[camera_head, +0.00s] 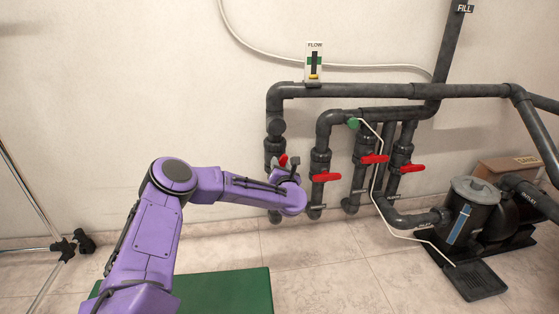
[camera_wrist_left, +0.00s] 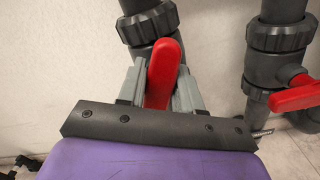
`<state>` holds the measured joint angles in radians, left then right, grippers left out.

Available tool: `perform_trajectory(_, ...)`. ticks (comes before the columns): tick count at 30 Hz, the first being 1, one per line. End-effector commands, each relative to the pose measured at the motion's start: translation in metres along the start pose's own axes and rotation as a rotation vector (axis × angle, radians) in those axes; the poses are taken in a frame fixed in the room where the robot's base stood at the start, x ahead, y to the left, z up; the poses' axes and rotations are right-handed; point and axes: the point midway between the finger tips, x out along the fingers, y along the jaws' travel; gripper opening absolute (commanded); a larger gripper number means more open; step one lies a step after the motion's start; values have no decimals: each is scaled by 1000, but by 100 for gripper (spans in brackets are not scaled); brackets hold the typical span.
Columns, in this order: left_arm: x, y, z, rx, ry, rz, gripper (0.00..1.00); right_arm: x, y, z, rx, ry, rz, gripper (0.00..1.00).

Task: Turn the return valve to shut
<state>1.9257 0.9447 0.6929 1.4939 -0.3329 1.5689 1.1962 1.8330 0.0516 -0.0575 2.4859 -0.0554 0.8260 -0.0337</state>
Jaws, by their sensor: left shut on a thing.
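A red valve handle (camera_head: 283,160) is on the leftmost dark vertical pipe, mostly hidden behind my left gripper (camera_head: 290,164). In the left wrist view the same handle (camera_wrist_left: 163,72) stands between the two grey fingers of my left gripper (camera_wrist_left: 161,82). The gripper is shut on it. There the handle looks roughly in line with its pipe (camera_wrist_left: 147,22). I cannot read which valve is the return valve. My right gripper is not in view.
Other red handles (camera_head: 326,177) (camera_head: 374,159) (camera_head: 411,168) sit on the pipes to the right. A pump (camera_head: 470,208) stands at right. A green mat (camera_head: 235,290) lies on the floor. A tripod-like stand (camera_head: 65,246) is at far left.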

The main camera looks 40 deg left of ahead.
Motion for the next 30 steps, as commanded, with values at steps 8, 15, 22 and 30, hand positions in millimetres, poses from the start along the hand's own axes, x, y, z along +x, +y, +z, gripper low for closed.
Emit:
perform_trajectory(8,0,-2,4,265,-3,-1,4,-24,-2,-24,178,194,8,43)
perform_trajectory(15,0,-4,3,493,-3,-1,4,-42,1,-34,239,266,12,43)
perform_trajectory(22,-1,-7,1,707,-3,-2,4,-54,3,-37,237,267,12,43)
perform_trajectory(30,-1,-9,-2,917,-2,-2,4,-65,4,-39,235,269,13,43)
